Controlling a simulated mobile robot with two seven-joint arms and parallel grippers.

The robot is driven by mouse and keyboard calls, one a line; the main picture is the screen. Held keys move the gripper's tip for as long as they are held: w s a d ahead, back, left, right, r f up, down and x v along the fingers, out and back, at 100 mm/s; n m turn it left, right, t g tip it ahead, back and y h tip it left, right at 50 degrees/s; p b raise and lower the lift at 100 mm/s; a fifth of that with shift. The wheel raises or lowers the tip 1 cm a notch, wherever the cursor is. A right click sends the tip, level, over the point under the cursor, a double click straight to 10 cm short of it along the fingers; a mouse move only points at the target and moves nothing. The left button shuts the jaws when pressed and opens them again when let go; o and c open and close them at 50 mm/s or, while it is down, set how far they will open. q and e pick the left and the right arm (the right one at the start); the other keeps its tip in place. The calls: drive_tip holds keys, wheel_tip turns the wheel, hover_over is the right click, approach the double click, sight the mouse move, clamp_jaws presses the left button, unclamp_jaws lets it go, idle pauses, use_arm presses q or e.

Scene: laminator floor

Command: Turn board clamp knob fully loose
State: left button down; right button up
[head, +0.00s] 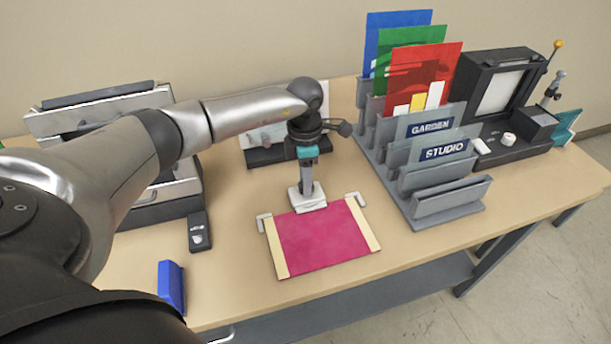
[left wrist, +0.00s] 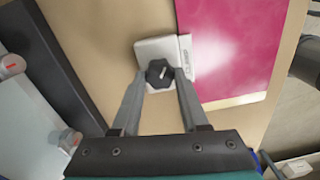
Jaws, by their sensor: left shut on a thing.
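A magenta board (head: 325,236) with pale side strips lies flat on the table. At its back edge sits a white clamp block (head: 312,203), which also shows in the left wrist view (left wrist: 150,47). On the block is a dark, faceted clamp knob (left wrist: 160,72) with a light mark on top. My left gripper (head: 307,190) reaches down over the clamp from above. In the left wrist view its two fingers (left wrist: 160,82) close on the knob from both sides. In the head view the fingers and block hide the knob. My right gripper is not in view.
A grey rack (head: 443,213) with colored sheets and GARDEN and STUDIO signs stands to the right. A black machine (head: 500,95) is behind it. A blue block (head: 171,284) and small dark device (head: 199,232) lie left. The table's front right is clear.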

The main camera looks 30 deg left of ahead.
use_arm(q)
drive_tip(key=n+p, duration=0.2)
drive_tip(key=n, duration=0.4)
drive_tip(key=shift+n, duration=0.3)
idle(0.5)
drive_tip(key=shift+c, duration=2.1)
unclamp_jaws()
wheel_tip(320, 180, up, 15)
drive_tip(key=p, duration=0.1)
drive_tip(key=shift+a+r, duration=0.15)
drive_tip(key=shift+a, duration=0.15)
